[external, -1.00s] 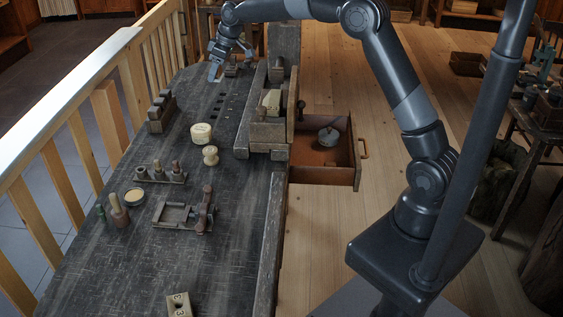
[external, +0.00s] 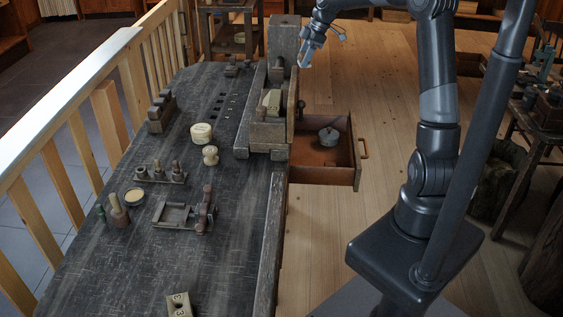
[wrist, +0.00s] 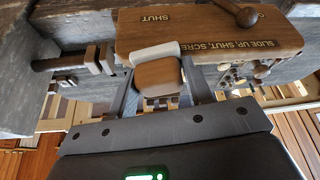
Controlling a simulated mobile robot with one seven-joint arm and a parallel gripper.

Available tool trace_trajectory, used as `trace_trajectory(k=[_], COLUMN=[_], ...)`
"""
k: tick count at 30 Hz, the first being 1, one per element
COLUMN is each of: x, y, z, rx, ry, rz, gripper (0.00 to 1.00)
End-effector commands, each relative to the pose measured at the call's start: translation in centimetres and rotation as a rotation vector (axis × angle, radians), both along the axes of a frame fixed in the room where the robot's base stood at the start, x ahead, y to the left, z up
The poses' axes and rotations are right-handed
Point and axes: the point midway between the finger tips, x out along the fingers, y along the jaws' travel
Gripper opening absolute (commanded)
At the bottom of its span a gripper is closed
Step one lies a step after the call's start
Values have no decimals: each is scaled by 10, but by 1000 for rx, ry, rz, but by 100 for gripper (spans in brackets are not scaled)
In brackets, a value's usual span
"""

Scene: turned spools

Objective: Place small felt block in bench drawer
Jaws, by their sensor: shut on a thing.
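My gripper (external: 305,63) is in the air to the right of the raised wooden frame, farther back than the drawer and above it. In the wrist view it is shut on the small felt block (wrist: 159,77), a brown wooden block with a pale felt layer along one side. The block is too small to make out in the external view. The bench drawer (external: 346,180) is pulled out from the bench's right side.
A wooden frame (external: 269,135) with upright boards stands at the bench edge just left of the drawer. A lettered wooden board (wrist: 215,32) lies close beyond the block in the wrist view. The bench (external: 100,255) holds tools and two pale round pieces.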

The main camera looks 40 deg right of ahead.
Motion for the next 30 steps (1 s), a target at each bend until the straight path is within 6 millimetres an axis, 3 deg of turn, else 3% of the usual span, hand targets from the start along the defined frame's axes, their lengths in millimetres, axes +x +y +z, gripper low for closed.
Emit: trace_trajectory(k=[1, 6, 16, 23, 30], x=[-10, -41, -85, -84, -84], y=[-13, -43, -77, -74, -72], z=[0, 0, -1, -83, -182], rx=[0, 0, 0, 7, 9], ry=[0, -1, 1, 6, 6], rz=[10, 72, 154, 159, 159], gripper=[24, 24, 24, 24, 24])
